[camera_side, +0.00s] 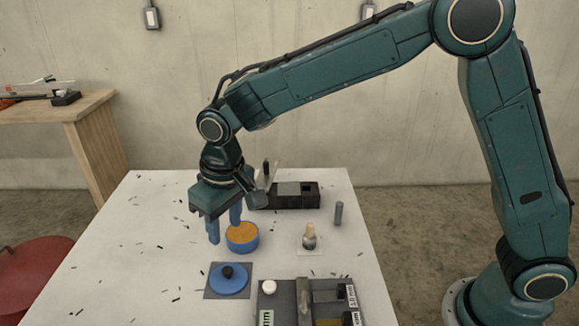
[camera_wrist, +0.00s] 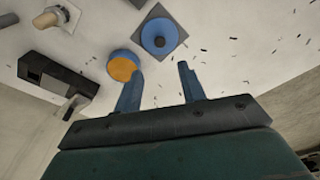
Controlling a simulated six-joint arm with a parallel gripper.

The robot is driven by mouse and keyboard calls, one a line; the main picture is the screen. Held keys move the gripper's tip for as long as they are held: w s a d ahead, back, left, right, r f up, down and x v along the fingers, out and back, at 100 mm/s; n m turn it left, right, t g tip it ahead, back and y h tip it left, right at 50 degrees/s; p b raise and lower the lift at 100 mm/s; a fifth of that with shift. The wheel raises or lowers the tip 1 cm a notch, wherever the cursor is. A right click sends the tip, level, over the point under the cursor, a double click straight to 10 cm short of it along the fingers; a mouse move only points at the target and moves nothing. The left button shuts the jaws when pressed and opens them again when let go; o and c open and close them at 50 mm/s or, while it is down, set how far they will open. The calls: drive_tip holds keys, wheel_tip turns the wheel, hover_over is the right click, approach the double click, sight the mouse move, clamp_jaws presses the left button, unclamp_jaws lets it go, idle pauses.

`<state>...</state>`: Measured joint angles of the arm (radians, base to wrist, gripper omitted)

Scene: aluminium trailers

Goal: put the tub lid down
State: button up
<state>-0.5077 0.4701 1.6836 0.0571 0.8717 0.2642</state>
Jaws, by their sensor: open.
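The tub lid (camera_side: 229,279) is a blue disc with a dark knob, lying on a dark grey square mat (camera_side: 212,293) near the table's front. It also shows in the wrist view (camera_wrist: 149,34), with its mat (camera_wrist: 180,22) around it. The tub (camera_side: 243,243) is blue with an orange-yellow top or contents and stands just behind the lid; the wrist view shows it too (camera_wrist: 121,70). My gripper (camera_side: 225,235) is open and empty above the table, beside the tub and behind the lid. In the wrist view its two blue fingers (camera_wrist: 160,75) are apart with nothing between them.
A black block-like fixture (camera_side: 290,195) stands at the back. A small bottle-like item (camera_side: 309,238) on a pale mat and a grey cylinder (camera_side: 338,213) are to the right. A compartmented tray (camera_side: 283,310) is at the front right. Small dark shavings litter the table's left side.

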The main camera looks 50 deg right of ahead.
idle(0.5)
drive_tip(key=s+d+r+m+t, duration=0.1)
drive_tip(key=s+d+r, duration=0.4)
drive_tip(key=d+r, duration=0.15)
drive_tip(key=s+d+r+t, duration=0.1)
drive_tip(key=s+d+r, duration=0.4)
drive_tip(key=d, duration=0.3)
drive_tip(key=s+d+t, duration=0.1)
drive_tip(key=s+d, duration=0.3)
drive_tip(key=s, duration=0.4)
drive_tip(key=s+d+m+t, duration=0.1)
drive_tip(key=s+d, duration=0.3)
drive_tip(key=s, duration=0.3)
drive_tip(key=shift+s+d, duration=0.25)
drive_tip(key=shift+s, duration=0.15)
